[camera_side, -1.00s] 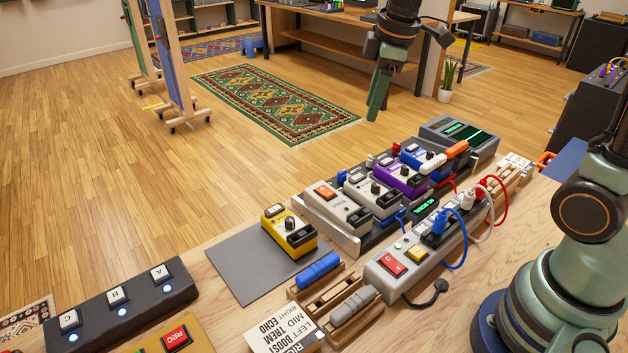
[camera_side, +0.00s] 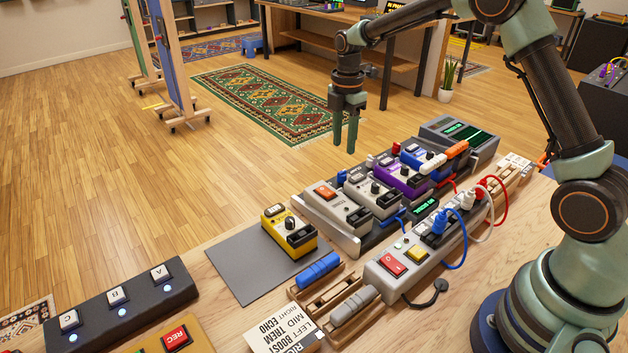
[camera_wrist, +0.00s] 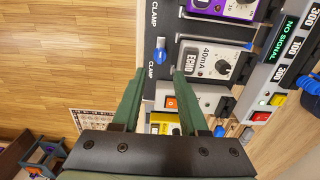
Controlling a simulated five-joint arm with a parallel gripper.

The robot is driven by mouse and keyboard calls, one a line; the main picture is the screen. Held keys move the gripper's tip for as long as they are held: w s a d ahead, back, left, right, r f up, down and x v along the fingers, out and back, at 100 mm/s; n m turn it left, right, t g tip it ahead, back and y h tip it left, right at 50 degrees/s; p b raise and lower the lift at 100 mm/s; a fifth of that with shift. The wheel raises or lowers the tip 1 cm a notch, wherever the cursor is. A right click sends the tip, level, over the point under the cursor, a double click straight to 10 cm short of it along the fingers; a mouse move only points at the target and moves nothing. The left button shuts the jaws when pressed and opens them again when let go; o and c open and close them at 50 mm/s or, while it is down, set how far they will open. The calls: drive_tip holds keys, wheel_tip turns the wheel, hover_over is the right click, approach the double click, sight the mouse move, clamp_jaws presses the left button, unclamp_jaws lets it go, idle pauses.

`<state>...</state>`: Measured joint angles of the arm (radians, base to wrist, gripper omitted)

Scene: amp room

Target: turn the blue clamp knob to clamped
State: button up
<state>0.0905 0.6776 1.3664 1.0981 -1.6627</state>
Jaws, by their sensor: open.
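The blue clamp knob (camera_wrist: 160,55) is on the dark edge strip of the pedalboard, close to a CLAMP label, beside the grey ECHO pedal (camera_wrist: 211,62). A small blue piece at the board's far edge in the side view (camera_side: 341,178) looks like the same knob. My gripper (camera_side: 345,147) is open and empty, fingers pointing down, above the far edge of the board. In the wrist view my fingertips (camera_wrist: 160,74) are apart, with the knob just ahead of the gap between them. No contact shows. I cannot tell the knob's setting.
A purple pedal (camera_side: 401,180) and a grey pedal with an orange switch (camera_side: 337,207) stand close by on the board. A power strip (camera_side: 394,274) with plugs and cables lies in front. A yellow pedal (camera_side: 289,233) sits on a grey mat.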

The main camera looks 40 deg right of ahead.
sight(342, 171)
wheel_tip(342, 171, down, 8)
drive_tip(key=shift+f, duration=0.2)
clamp_jaws()
